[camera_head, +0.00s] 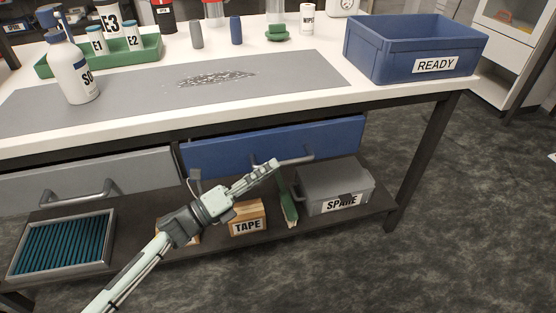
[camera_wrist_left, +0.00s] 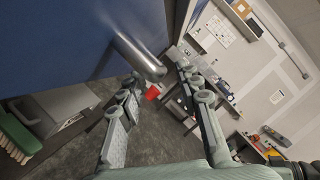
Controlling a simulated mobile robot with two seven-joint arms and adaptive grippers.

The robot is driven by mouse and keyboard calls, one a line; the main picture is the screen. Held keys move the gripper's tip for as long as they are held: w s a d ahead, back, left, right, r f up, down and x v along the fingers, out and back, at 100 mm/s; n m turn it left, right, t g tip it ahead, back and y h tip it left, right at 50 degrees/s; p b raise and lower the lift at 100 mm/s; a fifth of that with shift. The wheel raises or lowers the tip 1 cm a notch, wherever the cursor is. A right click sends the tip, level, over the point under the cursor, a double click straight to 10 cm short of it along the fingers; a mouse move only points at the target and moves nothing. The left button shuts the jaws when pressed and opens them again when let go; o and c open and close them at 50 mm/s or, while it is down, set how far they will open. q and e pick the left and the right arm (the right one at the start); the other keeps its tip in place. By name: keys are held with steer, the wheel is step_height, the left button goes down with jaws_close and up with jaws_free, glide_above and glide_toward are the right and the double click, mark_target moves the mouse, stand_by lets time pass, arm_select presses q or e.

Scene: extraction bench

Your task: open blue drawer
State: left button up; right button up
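The blue drawer (camera_head: 255,146) is under the bench top, right of a grey drawer, and its front looks closed. Its bar handle (camera_head: 299,160) is on the lower part of the front. My left gripper (camera_head: 268,170) reaches up from below, with its fingertips at the left end of the handle. In the left wrist view the blue front (camera_wrist_left: 50,40) fills the upper left. The metal handle (camera_wrist_left: 137,56) points between the two spread fingertips of my gripper (camera_wrist_left: 158,74). The fingers look apart, and I cannot tell whether either touches the bar. My right gripper is not in view.
The grey drawer (camera_head: 90,182) has its own handle. On the lower shelf are a TAPE box (camera_head: 247,220), a green brush (camera_head: 288,205), a grey SPARE box (camera_head: 335,187) and a blue-slatted tray (camera_head: 62,247). A blue READY bin (camera_head: 405,45) stands on the bench. Floor in front is clear.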

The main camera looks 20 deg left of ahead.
arm_select(q)
steer(key=shift+x, duration=1.65)
steer(key=shift+c, duration=0.4)
jaws_close()
